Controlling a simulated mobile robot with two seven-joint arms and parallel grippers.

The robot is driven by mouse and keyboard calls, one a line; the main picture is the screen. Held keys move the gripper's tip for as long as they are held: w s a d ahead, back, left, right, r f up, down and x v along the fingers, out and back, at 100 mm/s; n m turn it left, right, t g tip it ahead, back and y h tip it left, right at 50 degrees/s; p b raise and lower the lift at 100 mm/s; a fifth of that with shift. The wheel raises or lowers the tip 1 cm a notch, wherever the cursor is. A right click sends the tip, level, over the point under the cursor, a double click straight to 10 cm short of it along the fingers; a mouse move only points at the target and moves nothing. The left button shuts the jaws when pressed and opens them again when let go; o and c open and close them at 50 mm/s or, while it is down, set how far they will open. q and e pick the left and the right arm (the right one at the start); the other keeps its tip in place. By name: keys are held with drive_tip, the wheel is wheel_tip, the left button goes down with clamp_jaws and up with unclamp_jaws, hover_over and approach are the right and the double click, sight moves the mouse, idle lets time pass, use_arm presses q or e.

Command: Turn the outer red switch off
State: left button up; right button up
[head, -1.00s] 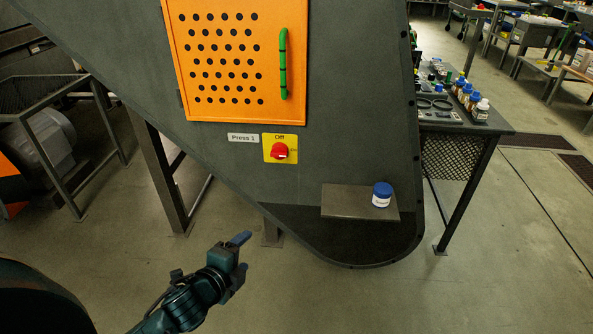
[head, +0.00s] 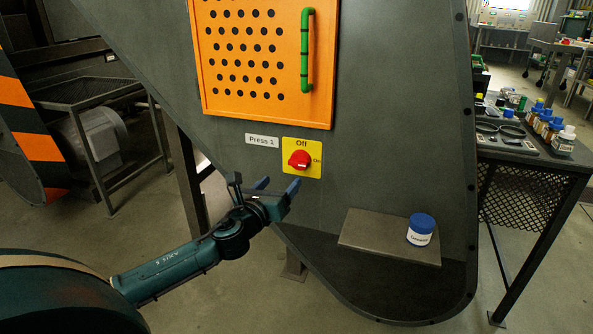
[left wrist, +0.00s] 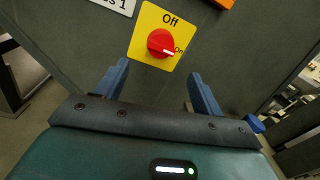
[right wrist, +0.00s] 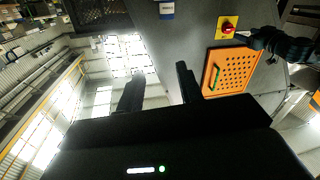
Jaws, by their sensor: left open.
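The red rotary switch (head: 299,160) sits on a yellow plate (head: 302,172) on the dark machine panel. In the left wrist view the knob (left wrist: 160,43) has its white mark pointing right, to "On"; "Off" is printed above. My left gripper (head: 278,185) is open and empty, just below and left of the switch in the head view. In the left wrist view its blue fingertips (left wrist: 158,72) point at the panel on either side below the knob, not touching it. My right gripper (right wrist: 158,80) is open and empty; the switch (right wrist: 228,27) shows beyond it.
An orange perforated door (head: 262,65) with a green handle (head: 307,50) is above the switch, and a "Press 1" label (head: 262,140) is to its left. A small shelf (head: 372,237) holds a blue-lidded jar (head: 421,229). A table with bottles (head: 540,170) stands right.

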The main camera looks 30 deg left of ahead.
sight(296, 165)
use_arm(q)
drive_tip(key=w, duration=0.2)
drive_tip(key=w+a+b, duration=0.1)
drive_tip(key=w, duration=0.5)
drive_tip(key=shift+w+a+f+b, duration=0.1)
drive_tip(key=shift+w+a+b, duration=0.1)
drive_tip(key=shift+b, duration=0.1)
drive_tip(key=shift+w, duration=0.55)
use_arm(e)
drive_tip(key=shift+s+a+n+t+y, duration=0.2)
drive_tip(key=shift+a+n+t+y, duration=0.35)
drive_tip(key=shift+y, duration=0.25)
use_arm(q)
drive_tip(key=shift+c, duration=0.3)
use_arm(e)
drive_tip(key=shift+d, duration=0.1)
use_arm(q)
drive_tip(key=c, duration=0.8)
drive_tip(key=shift+c, duration=0.2)
